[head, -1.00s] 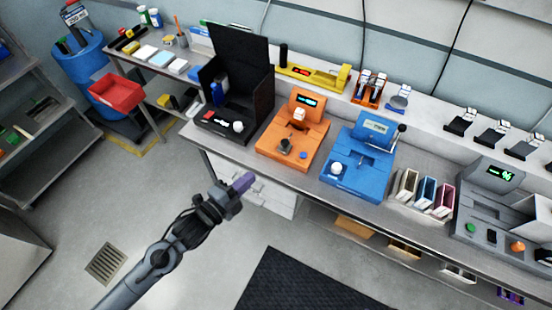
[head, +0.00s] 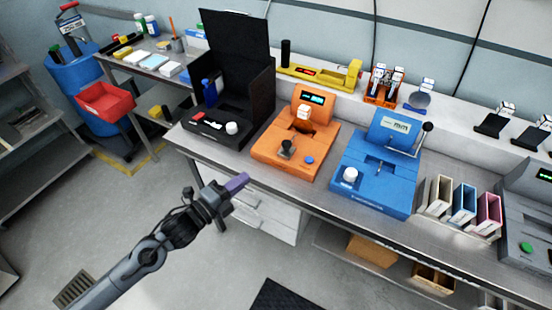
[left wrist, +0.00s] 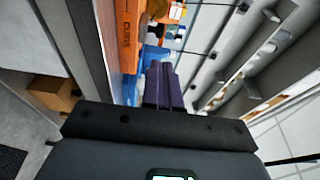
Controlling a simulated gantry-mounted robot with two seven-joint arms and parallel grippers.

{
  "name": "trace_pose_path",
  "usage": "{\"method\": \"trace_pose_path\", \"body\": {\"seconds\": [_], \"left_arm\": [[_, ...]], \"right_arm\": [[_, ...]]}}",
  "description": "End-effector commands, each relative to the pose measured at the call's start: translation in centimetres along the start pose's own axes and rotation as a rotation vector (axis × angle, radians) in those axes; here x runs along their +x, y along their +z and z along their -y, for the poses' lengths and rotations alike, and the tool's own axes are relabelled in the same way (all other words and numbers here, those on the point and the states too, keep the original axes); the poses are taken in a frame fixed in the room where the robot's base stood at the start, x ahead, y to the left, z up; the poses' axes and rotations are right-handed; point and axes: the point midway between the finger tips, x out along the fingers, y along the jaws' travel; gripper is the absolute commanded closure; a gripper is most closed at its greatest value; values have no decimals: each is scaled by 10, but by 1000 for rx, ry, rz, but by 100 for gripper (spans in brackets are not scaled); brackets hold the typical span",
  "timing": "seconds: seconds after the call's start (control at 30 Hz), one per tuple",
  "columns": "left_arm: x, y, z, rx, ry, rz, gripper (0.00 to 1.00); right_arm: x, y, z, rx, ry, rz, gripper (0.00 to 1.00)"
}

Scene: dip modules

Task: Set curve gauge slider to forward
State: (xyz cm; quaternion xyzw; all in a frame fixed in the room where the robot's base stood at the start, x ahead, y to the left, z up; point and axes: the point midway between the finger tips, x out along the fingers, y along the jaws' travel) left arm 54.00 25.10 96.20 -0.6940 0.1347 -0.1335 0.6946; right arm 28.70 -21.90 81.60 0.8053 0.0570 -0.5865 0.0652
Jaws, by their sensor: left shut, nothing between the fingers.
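The orange device (head: 268,151), which carries partly readable lettering that looks like "CURVE" in the left wrist view (left wrist: 127,35), stands on the bench. It has a lit display (head: 312,98), a pale block (head: 304,113), a black knob (head: 287,147) and a blue button (head: 309,160). I cannot tell which part is the slider or how it is set. My left gripper (head: 237,184) has purple fingers, shut and empty. It is in front of the bench, left of and apart from the orange device. The fingers also show in the left wrist view (left wrist: 163,85). My right gripper is out of view.
A black open-lidded case (head: 235,75) stands left of the orange device. A blue device (head: 372,183) with a lever stands right of it. Coloured holders (head: 462,203) and a grey device (head: 528,225) are farther right. White drawers (head: 262,215) are below the bench edge.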

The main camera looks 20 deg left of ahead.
Motion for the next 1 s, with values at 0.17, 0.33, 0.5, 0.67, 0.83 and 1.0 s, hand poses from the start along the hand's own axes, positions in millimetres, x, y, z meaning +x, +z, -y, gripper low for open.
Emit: {"method": "trace_pose_path", "body": {"seconds": [0.17,0.33,0.5,0.67,0.83,1.0], "left_arm": [[0,0,0,0,-2,0,100],[0,0,0,0,-2,0,100],[4,0,0,-1,-3,1,100],[17,1,1,0,-6,1,100],[42,1,1,-1,-6,2,100],[74,0,1,-2,-7,1,100]], "right_arm": [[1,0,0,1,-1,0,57],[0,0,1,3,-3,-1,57],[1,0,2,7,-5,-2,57],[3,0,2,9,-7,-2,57],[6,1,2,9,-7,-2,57],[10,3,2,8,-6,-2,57]]}}
